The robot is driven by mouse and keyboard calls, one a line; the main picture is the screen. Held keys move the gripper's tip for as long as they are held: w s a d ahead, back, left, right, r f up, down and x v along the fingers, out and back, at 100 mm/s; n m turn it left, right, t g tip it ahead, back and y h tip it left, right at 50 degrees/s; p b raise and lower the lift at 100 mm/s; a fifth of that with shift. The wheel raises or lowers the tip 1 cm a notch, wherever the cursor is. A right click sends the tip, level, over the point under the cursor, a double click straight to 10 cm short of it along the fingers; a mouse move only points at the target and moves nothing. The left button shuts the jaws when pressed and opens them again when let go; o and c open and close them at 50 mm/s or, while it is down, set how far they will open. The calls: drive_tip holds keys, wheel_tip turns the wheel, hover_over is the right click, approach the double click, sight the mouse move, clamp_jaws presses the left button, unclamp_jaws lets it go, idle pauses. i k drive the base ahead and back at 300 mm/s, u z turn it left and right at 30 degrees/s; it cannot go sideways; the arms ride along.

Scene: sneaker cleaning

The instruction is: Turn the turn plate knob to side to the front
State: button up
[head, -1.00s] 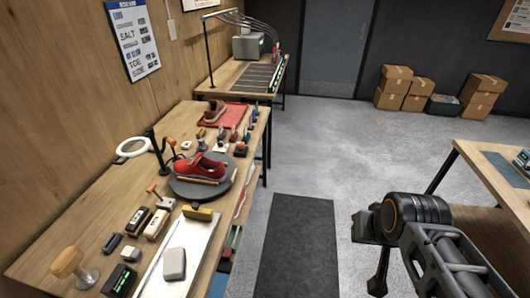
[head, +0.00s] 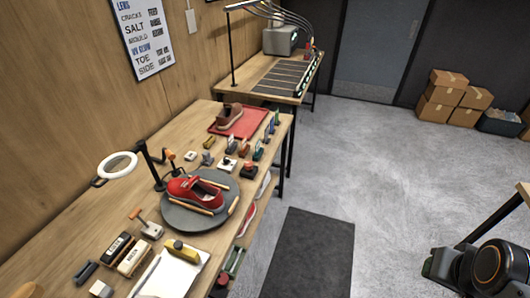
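The turn plate (head: 174,216) is a dark round disc on the wooden workbench, in the middle of the head view. A red sneaker (head: 195,191) lies on it with its toe toward the lower right, between light wooden bars. Just to the lower left of the plate stands a small metal block with an orange-brown T-shaped handle (head: 137,213). I cannot tell whether this is the plate's knob, and any side or front marking is too small to read. My arm shows at the lower right, well away from the bench. My gripper's fingers are outside the picture.
A ring lamp (head: 117,165) on a black stand rises behind the plate. Two labelled brushes (head: 124,255) and a white board (head: 170,276) lie in front. A red tray (head: 240,122) with a brown shoe and several small tools stand beyond. The floor right of the bench is clear, with a dark mat (head: 308,255).

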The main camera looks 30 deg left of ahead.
sight(248, 165)
drive_tip(key=u, duration=0.25)
drive_tip(key=i, duration=0.8)
drive_tip(key=u, duration=1.3)
drive_tip(key=i, duration=0.6)
drive_tip(key=u, duration=0.65)
